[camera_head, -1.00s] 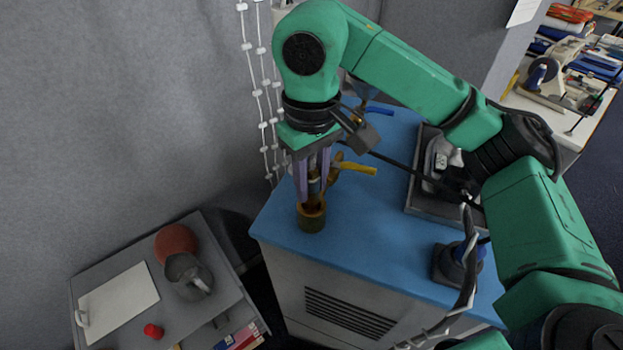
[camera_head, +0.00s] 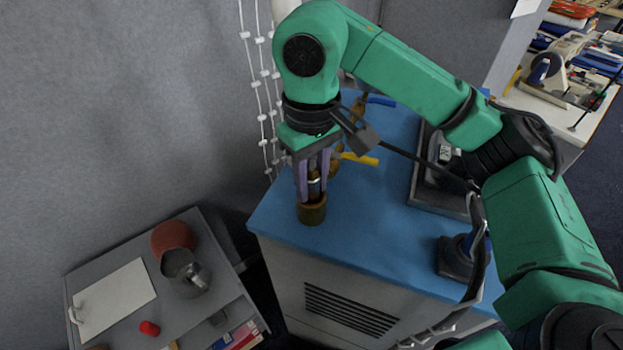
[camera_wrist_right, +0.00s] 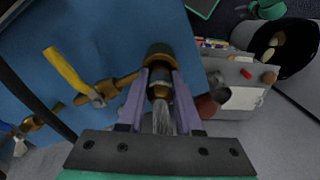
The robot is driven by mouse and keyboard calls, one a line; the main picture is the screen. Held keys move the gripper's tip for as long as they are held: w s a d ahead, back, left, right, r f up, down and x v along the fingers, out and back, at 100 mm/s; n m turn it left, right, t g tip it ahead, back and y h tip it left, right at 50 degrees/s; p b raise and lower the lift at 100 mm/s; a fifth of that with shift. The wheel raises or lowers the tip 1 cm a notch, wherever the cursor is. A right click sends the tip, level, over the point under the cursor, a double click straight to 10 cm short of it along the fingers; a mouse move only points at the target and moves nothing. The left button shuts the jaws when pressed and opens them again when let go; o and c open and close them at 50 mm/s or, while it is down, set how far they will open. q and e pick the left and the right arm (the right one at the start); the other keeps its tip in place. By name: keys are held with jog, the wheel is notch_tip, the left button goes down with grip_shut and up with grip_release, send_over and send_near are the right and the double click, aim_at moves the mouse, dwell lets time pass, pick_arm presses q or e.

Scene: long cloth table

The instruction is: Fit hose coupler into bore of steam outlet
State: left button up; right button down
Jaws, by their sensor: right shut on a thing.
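My right gripper (camera_head: 312,197), with two purple fingers, points down at the brown steam outlet (camera_head: 311,214), a short upright cylinder at the near left of the blue top. The gripper is shut on the hose coupler (camera_head: 314,186), which is dark with a pale metal band. In the right wrist view the coupler (camera_wrist_right: 159,92) lies between the fingers (camera_wrist_right: 160,75), with grey braided hose behind it. Its front end is at the mouth of the outlet (camera_wrist_right: 158,50). The fingers hide part of the bore, so I cannot tell how deep it sits. My left gripper is out of view.
A brass valve with a yellow lever (camera_head: 361,159) stands close behind the gripper. A blue lever (camera_head: 381,101) is farther back. A grey tray (camera_head: 424,165) and a dark-based blue object (camera_head: 457,257) are to the right. A grey cart (camera_head: 206,237) stands at lower left.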

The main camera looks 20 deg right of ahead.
jog(key=shift+f, duration=0.2)
jog(key=c, duration=0.5)
grip_release()
notch_tip(320, 180, up, 15)
jog(key=p, duration=0.3)
jog(key=shift+f, duration=0.15)
